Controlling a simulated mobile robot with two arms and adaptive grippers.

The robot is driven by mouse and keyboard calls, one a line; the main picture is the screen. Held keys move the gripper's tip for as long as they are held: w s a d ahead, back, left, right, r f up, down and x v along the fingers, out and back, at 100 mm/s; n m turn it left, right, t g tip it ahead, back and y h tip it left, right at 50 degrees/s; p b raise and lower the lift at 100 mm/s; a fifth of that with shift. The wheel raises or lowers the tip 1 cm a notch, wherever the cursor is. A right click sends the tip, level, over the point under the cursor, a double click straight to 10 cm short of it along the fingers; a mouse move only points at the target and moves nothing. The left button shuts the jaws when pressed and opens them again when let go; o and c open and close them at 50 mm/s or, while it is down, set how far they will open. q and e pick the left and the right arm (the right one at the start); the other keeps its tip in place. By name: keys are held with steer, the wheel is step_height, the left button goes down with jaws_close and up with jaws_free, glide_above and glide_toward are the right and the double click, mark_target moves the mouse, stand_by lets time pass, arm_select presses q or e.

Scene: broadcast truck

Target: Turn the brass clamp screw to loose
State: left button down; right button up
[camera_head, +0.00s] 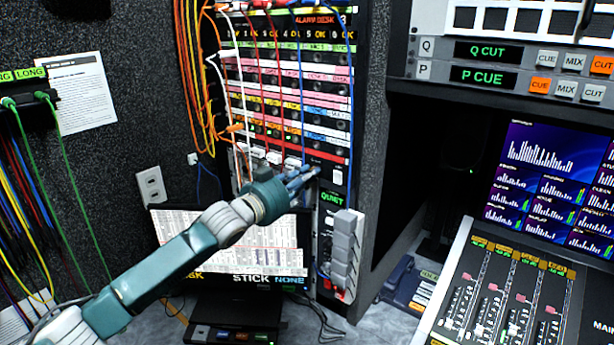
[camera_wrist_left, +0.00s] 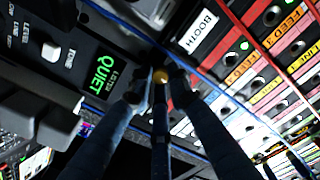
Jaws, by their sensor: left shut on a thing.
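The brass clamp screw (camera_wrist_left: 161,76) shows as a small round golden head in the left wrist view. It sits between the fingertips of my left gripper (camera_wrist_left: 158,88), which is shut on it. In the head view my left gripper (camera_head: 303,180) reaches the lower part of the rack panel, and its fingers hide the screw there. I cannot read from the frames how far the screw is turned. My right gripper is in neither view.
The patch panel (camera_head: 300,100) carries several cables, and a blue one (camera_wrist_left: 205,78) runs close by my fingers. A green QUIET display (camera_wrist_left: 101,73) is beside the screw. A mixing desk (camera_head: 500,310) is at right.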

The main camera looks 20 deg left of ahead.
arm_select(q)
steer(key=c, duration=1.6)
jaws_free()
steer(key=v, duration=1.2)
steer(key=shift+r, duration=0.1)
